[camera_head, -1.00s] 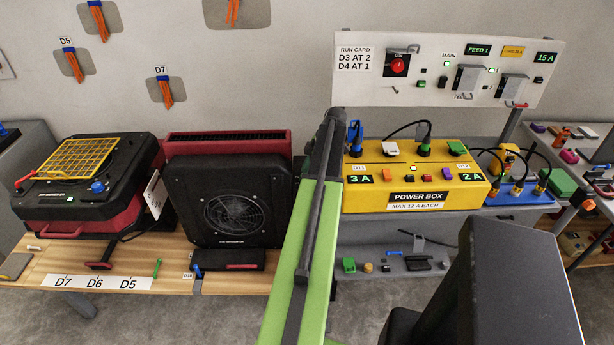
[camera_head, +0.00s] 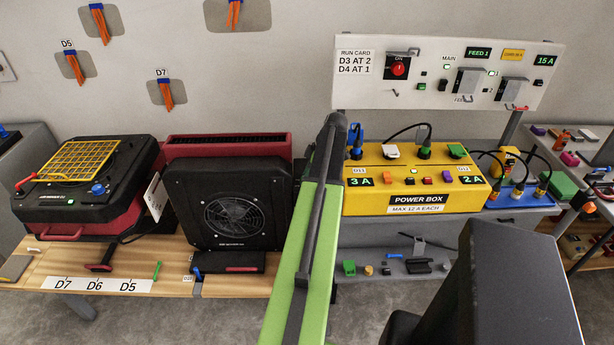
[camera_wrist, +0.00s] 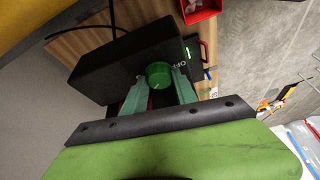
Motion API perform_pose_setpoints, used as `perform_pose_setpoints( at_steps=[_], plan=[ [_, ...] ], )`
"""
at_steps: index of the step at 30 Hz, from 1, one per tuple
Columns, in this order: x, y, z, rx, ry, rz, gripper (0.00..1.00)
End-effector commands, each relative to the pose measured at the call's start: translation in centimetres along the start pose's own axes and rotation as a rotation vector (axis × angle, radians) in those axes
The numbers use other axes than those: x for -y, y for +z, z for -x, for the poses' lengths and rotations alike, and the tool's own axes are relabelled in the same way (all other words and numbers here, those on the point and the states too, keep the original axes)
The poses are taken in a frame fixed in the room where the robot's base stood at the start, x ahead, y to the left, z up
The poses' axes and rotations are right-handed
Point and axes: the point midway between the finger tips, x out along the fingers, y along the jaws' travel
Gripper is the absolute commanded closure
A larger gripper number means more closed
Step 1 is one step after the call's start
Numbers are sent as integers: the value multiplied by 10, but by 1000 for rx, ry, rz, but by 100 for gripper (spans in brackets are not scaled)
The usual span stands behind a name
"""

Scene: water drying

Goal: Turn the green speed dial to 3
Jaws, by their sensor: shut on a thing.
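The green speed dial (camera_wrist: 158,73) is a round knob on the face of a black housing (camera_wrist: 118,70) in the wrist view. My gripper (camera_wrist: 159,82) has a grey-green finger on each side of the dial and is shut on it. Printed letters, apparently OFF, show just right of the dial, partly covered by a finger. The other dial marks are hidden or too small to read, so I cannot tell its setting. In the head view my gripper and the dial are hidden behind my green arm.
A black fan unit (camera_head: 180,205) stands on the wooden bench (camera_head: 110,262) left of my arm. The yellow power box (camera_head: 400,207) is at right, with cables and plugs. In the wrist view, a red tray (camera_wrist: 203,13) lies close above the housing.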

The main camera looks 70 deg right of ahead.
Motion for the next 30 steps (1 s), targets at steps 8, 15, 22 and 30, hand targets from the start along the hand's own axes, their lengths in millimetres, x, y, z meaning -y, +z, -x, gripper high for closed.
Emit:
perform_pose_setpoints(
  at_steps=[8,15,22,30],
  plan=[
    [4,0,0,1,91,-217,100],
    [5,0,0,1,163,-393,100],
    [5,-1,-1,2,213,-513,100],
    [4,-2,-1,0,241,-582,100]
  ],
)
